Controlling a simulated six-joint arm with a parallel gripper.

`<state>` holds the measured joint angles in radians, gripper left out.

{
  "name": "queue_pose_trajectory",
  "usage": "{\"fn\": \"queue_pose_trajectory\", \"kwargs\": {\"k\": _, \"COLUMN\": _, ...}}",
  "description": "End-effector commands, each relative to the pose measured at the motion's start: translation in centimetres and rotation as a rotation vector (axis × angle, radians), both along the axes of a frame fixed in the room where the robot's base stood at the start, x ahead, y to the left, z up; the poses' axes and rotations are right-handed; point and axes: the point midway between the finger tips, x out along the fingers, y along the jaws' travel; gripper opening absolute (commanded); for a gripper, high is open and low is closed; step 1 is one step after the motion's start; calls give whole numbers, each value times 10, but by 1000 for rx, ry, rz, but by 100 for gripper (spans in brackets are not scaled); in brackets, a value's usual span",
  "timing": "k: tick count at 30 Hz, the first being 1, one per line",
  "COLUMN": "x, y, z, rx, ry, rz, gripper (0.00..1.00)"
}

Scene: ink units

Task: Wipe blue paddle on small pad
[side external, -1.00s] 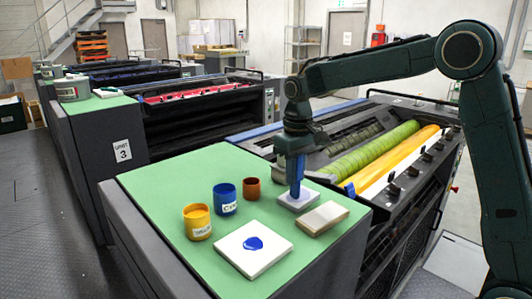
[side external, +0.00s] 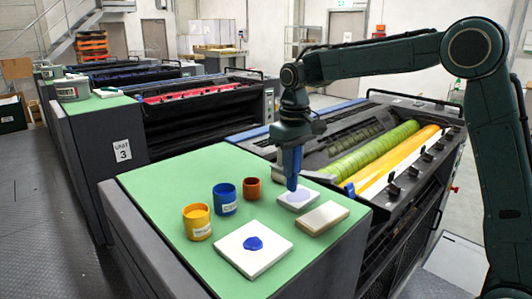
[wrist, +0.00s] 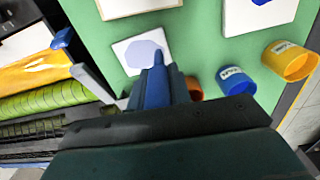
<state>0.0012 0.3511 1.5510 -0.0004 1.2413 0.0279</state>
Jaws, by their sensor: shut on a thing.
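My gripper (side external: 291,142) points down over the green bench top, shut on the blue paddle (side external: 292,172). The paddle is upright, its lower end at the far left part of the small pad (side external: 309,203). I cannot tell whether the tip touches it. The pad is white with a pale blue patch in its middle; it also shows in the wrist view (wrist: 119,47), with the blue paddle (wrist: 157,78) reaching toward the patch.
A white slab with a dark blue ink blob (side external: 231,247) lies at the front. A pale block (side external: 322,218) lies beside the small pad. Yellow (side external: 197,224), blue (side external: 225,202) and brown (side external: 251,190) pots stand left. The press with green and yellow rollers (side external: 385,152) is at right.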

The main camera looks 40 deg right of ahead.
Motion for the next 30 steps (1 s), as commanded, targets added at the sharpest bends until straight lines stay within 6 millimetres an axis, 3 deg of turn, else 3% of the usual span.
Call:
{"fn": "queue_pose_trajectory", "kwargs": {"k": 12, "x": 0, "y": 0, "z": 31, "rx": 0, "ry": -3, "rz": -1, "gripper": 0}}
{"fn": "queue_pose_trajectory", "kwargs": {"k": 30, "x": 1, "y": 0, "z": 32, "rx": 1, "ry": -3, "rz": -1, "gripper": 0}}
